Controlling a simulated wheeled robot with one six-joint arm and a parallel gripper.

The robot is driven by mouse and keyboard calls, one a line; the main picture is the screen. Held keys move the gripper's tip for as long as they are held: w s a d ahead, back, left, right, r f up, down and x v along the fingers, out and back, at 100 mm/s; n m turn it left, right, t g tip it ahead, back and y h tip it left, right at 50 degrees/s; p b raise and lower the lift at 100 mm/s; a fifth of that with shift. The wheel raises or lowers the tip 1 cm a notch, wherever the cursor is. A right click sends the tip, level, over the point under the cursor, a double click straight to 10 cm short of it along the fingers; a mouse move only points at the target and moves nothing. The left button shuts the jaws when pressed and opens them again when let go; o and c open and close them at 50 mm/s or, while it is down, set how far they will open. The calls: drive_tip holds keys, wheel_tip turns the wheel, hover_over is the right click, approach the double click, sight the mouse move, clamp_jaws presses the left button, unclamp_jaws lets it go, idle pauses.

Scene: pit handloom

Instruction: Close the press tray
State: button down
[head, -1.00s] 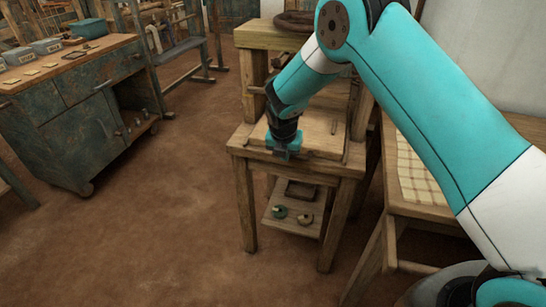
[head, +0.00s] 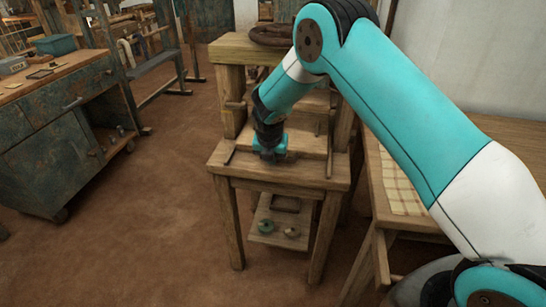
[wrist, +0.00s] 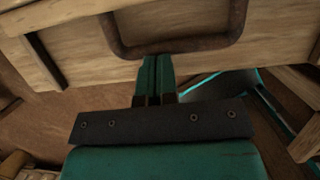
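The press tray (head: 305,142) is a pale wooden board lying in the wooden press, on its table-like frame (head: 300,181). A strip of the frame's top shows in front of the tray. In the wrist view the tray's front face (wrist: 75,30) carries a dark U-shaped metal handle (wrist: 190,45). My gripper (head: 270,157) is at the tray's front. In the wrist view its two teal fingers (wrist: 157,62) are together, with their tips at the handle's lower bar. I cannot tell whether they touch it. Nothing shows between the fingers. The tray's rear is hidden by my arm and the frame.
A low shelf (head: 262,238) under the press holds two small round items. A bench with a checked cloth (head: 398,185) stands close on the right. A dark cabinet (head: 50,165) stands on the left. The earthen floor (head: 150,230) between is clear.

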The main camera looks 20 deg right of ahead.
drive_tip(key=s+a+r+m+y+p, duration=0.1)
drive_tip(key=s+a+r+m, duration=0.1)
drive_tip(key=s+r, duration=0.5)
drive_tip(key=s+a+r+m+p, duration=0.2)
drive_tip(key=s+a+r+m, duration=0.15)
drive_tip(key=r, duration=0.75)
drive_tip(key=s+r+m+g+y+p, duration=0.1)
drive_tip(key=s+r+m, duration=0.4)
drive_tip(key=s, duration=0.4)
drive_tip(key=s+a+r+m+g+y+p, duration=0.1)
drive_tip(key=s+r+m, duration=0.4)
drive_tip(key=s, duration=0.5)
drive_tip(key=s+a+r+m+g+y+p, duration=0.1)
drive_tip(key=s+r+m, duration=0.4)
drive_tip(key=s, duration=0.5)
drive_tip(key=shift+s+a+r+m+y+p, duration=0.25)
drive_tip(key=shift+m+y+p, duration=0.15)
drive_tip(key=shift+m+y, duration=0.6)
